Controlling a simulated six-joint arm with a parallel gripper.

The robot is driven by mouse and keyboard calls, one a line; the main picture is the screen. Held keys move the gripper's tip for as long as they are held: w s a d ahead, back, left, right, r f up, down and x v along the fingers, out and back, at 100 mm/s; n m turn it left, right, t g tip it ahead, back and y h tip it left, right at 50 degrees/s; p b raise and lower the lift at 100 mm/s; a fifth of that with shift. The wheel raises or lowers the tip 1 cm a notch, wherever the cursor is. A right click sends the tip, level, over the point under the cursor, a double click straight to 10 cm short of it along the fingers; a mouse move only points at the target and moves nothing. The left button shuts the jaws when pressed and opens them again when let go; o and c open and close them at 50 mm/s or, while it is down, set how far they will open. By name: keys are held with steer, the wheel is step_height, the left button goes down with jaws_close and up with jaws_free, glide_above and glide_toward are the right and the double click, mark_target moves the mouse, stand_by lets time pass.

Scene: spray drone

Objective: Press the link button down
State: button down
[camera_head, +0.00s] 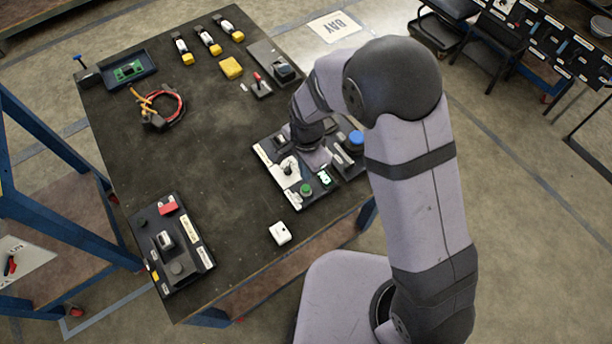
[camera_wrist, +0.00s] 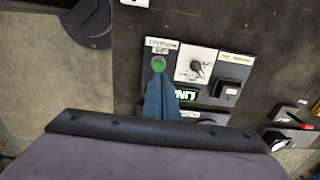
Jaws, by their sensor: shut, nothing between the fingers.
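A round green button (camera_head: 306,190) sits on the black control panel (camera_head: 318,197) near the table's right edge. It also shows in the wrist view (camera_wrist: 159,64), under a white label too small to read. Beside it is a small display (camera_wrist: 186,96) lit with green letters that look like LINK, upside down. My gripper (camera_wrist: 159,76) is shut and empty, its blue fingers ending right at the button's lower edge in the wrist view. I cannot tell whether the tips touch it. In the head view my arm hides the fingers.
A joystick on a white plate (camera_wrist: 197,66) stands close to the button. A blue knob (camera_head: 356,138) is at the panel's far side. A white box (camera_head: 280,233) lies near the table's front edge. Another panel (camera_head: 172,245) is at the front left. The table's middle is clear.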

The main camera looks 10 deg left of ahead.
step_height(320, 180, up, 7)
steer(key=shift+r, duration=0.15)
stand_by(1.3)
steer(key=s+d+f+n+g+h, duration=0.1)
steer(key=s+d+f+n+g, duration=0.1)
steer(key=s+d+n, duration=1)
steer(key=w+d+r+m+t+p, duration=0.1)
steer(key=d+r+m+p, duration=0.2)
steer(key=d+r, duration=0.6)
steer(key=shift+w+d+r+t+y+p, duration=0.35)
steer(key=shift+d+t+y, duration=0.05)
steer(key=shift+d, duration=0.6)
